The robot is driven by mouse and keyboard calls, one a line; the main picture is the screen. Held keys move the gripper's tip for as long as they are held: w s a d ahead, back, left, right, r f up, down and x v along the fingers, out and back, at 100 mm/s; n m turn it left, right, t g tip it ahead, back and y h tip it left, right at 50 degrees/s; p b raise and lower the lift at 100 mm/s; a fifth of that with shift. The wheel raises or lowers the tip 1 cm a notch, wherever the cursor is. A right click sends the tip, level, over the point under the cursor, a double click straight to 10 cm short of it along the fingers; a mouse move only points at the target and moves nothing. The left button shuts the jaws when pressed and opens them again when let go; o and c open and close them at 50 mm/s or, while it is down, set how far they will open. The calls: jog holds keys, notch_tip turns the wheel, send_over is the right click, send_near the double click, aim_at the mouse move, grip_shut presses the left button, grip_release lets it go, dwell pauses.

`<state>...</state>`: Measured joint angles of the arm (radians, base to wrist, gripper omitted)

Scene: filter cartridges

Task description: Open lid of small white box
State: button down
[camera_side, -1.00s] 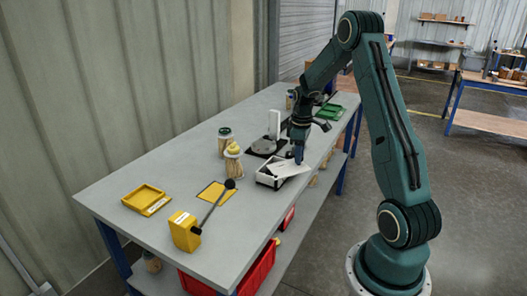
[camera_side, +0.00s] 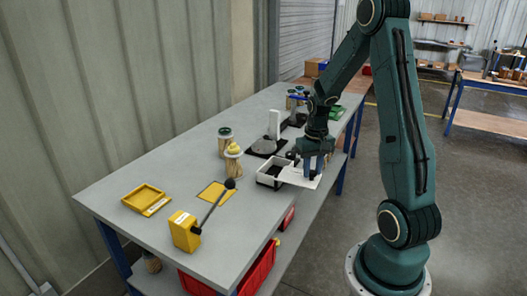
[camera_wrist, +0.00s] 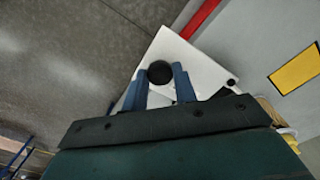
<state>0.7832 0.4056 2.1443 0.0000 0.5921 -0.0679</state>
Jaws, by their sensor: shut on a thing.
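The small white box (camera_side: 261,181) stands near the table's right edge in the side view, its dark inside showing on the left. Its white lid (camera_side: 301,181) lies roughly flat to the right of the opening, reaching past the table edge. I cannot tell whether lid and box still touch. My gripper (camera_side: 314,170) is above the lid, pointing down. In the wrist view, its blue fingers (camera_wrist: 161,82) are shut on the round black knob (camera_wrist: 160,71) of the lid (camera_wrist: 192,60). The box's right side is hidden by the lid.
A yellow-lidded jar (camera_side: 233,160) and a dark-lidded jar (camera_side: 225,138) stand left of the box. A grey round device with a white post (camera_side: 274,126) is behind it. A yellow block with a black-knobbed lever (camera_side: 186,231) is in front. A red bin (camera_side: 255,272) sits below.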

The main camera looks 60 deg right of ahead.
jog(key=shift+s+a+m, duration=0.1)
jog(key=shift+a+m, duration=0.4)
jog(key=c, duration=1.1)
grip_release()
notch_tip(320, 180, up, 14)
jog(key=shift+f, duration=0.1)
